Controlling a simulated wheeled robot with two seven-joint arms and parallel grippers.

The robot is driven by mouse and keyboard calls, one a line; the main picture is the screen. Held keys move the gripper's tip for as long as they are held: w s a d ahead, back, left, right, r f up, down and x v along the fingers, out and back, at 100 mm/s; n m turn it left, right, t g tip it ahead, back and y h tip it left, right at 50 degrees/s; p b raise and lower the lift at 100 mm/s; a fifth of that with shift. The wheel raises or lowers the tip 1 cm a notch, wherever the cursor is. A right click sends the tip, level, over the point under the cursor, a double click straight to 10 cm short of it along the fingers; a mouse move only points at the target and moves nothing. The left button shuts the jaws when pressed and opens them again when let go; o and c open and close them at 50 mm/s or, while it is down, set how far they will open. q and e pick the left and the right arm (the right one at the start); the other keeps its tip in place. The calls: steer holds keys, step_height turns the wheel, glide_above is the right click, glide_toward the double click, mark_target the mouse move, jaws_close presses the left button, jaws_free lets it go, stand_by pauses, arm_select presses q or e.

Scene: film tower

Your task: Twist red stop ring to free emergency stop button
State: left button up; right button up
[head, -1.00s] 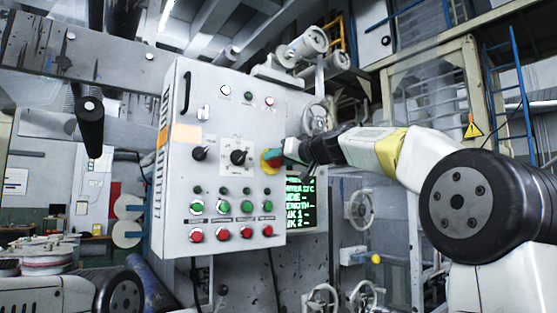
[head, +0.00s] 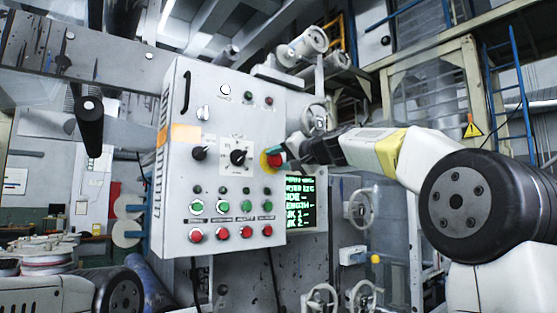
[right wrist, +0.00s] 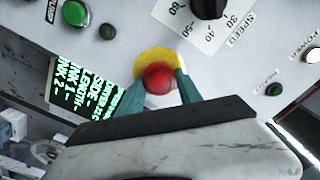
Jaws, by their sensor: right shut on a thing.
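The emergency stop button is a red mushroom head on a yellow round base, on the right side of the grey control panel's front. In the head view the red stop ring (head: 275,160) shows partly, with my right gripper (head: 283,155) over its right side. In the right wrist view the red stop ring (right wrist: 159,78) sits between the two teal fingertips of my right gripper (right wrist: 160,85), which is shut on it. The yellow base (right wrist: 158,57) shows above and around it. My left gripper is not in view; only part of my left arm shows at bottom left.
The control panel (head: 178,90) carries a black selector knob (head: 238,157) left of the button and rows of green and red buttons below. A screen with green text (head: 299,205) is just below right. A handwheel (head: 360,209) stands further right.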

steer(key=shift+f+m, duration=0.1)
steer(key=shift+m, duration=1.5)
steer(key=o, duration=1.4)
steer(key=shift+d, duration=0.1)
steer(key=shift+c, duration=0.2)
steer(key=v, duration=0.7)
steer(key=shift+s+d, duration=0.2)
steer(key=shift+s, duration=0.05)
